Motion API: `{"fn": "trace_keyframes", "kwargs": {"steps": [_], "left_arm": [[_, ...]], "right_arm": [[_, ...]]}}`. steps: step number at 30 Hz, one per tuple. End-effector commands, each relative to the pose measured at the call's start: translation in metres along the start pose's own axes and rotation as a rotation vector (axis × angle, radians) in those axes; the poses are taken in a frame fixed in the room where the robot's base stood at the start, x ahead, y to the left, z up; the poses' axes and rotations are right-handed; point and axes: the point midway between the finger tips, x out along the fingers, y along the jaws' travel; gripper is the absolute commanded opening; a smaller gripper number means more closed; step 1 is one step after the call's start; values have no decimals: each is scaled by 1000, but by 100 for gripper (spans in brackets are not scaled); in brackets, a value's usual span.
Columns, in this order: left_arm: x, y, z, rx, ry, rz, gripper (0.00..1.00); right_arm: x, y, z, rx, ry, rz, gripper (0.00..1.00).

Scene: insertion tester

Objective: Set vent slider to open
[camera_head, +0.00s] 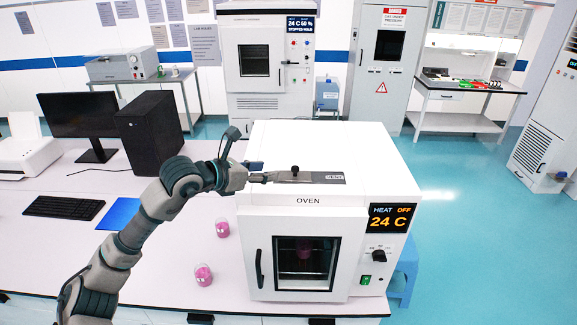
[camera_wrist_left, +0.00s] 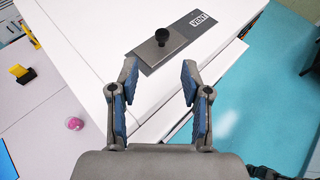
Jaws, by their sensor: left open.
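The white oven (camera_head: 318,225) stands on the bench, with a grey vent plate (camera_head: 320,178) along its top front edge. The vent slider's black knob (camera_head: 295,170) stands up from the plate, left of the "VENT" label. In the left wrist view the knob (camera_wrist_left: 161,36) is ahead of the fingers, near the middle of the plate (camera_wrist_left: 182,40). My left gripper (camera_head: 268,177) is just left of the knob, over the oven top. In the left wrist view my left gripper (camera_wrist_left: 157,85) is open and empty, with blue pads apart. It does not touch the knob. My right gripper is not seen.
The oven display (camera_head: 391,218) reads HEAT OFF, 24 C. A monitor (camera_head: 80,115), a black computer tower (camera_head: 150,130) and a keyboard (camera_head: 64,207) are further left. The oven top behind the plate is clear.

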Motion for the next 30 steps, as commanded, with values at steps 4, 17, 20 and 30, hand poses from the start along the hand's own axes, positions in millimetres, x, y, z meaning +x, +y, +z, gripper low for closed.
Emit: {"fn": "trace_keyframes", "kwargs": {"steps": [4, 17, 20, 30], "left_arm": [[35, -1, 2, -1, 1, -4, 48], [93, 0, 0, 0, -1, -2, 48], [95, 0, 0, 1, -2, -1, 48], [95, 0, 0, 0, -2, -1, 10]], "right_arm": [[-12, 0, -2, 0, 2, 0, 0], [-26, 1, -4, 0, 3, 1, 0], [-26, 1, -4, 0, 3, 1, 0], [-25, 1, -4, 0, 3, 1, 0]]}}
